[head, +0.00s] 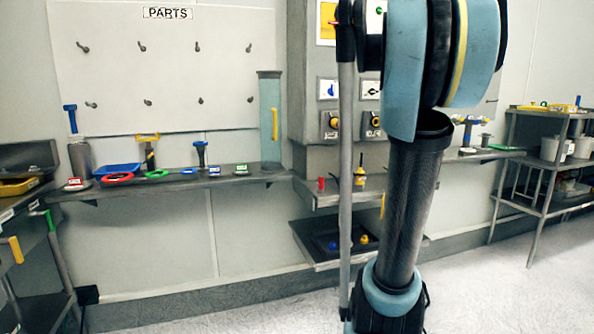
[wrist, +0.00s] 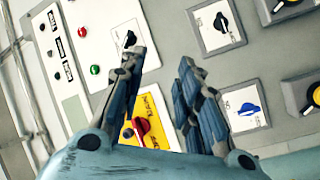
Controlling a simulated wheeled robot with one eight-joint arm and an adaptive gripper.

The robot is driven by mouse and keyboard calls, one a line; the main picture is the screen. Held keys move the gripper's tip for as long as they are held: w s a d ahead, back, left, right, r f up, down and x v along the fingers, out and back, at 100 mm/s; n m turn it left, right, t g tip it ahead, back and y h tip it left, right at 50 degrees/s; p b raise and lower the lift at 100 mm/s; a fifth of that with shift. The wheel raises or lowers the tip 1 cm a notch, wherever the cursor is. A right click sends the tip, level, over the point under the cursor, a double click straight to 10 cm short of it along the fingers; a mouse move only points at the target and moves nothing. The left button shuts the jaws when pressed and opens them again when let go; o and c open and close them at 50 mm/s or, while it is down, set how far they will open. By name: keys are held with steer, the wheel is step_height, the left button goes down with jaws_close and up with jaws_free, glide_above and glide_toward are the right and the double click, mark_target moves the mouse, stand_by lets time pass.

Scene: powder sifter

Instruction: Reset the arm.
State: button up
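My gripper (wrist: 163,85) shows in the wrist view with its two blue-padded fingers apart and nothing between them. It faces a grey control panel (wrist: 185,50), seen tilted. A red rotary switch on a yellow plate (wrist: 141,127) lies beyond the gap, partly behind the left finger. A black knob on a white plate (wrist: 221,22) and a blue knob on a white plate (wrist: 249,109) sit to the right. I cannot tell how far the fingers are from the panel. In the head view my arm stands in front of the panel column, and my gripper is not visible there.
A wall shelf (head: 230,180) holds a blue tray (head: 118,170), coloured rings and a tall clear cylinder (head: 270,120). Lower shelves (head: 318,196) stand beside my arm. A rack (head: 540,165) is at right and a bench (head: 20,205) at left. The floor (head: 480,285) at front right is clear.

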steer(key=s+a+f+m+g, duration=0.1)
steer(key=s+f+m+g, duration=0.15)
steer(key=s+f, duration=0.6)
steer(key=s+a+f+m+g+h, duration=0.1)
steer(key=s+f+m+g, duration=0.15)
steer(key=f, duration=1.05)
steer(key=s+a+f+m+g, duration=0.1)
steer(key=s+f+m+g, duration=0.15)
steer(key=s+f, duration=0.65)
steer(key=s+a+f+g+y, duration=0.1)
steer(key=s+a+f+g, duration=0.1)
steer(key=s+a+f, duration=0.2)
steer(key=s+a+f+g+y, duration=0.2)
steer(key=s+f, duration=0.8)
steer(key=f, duration=0.6)
steer(key=s+a+f+g+y, duration=0.1)
steer(key=s+a+f+g, duration=0.3)
steer(key=s+a+f, duration=0.2)
step_height(320, 180, down, 4)
steer(key=shift+s+m+y, duration=0.3)
steer(key=shift+s+m, duration=0.05)
steer(key=shift+s, duration=0.6)
steer(key=shift+g, duration=0.25)
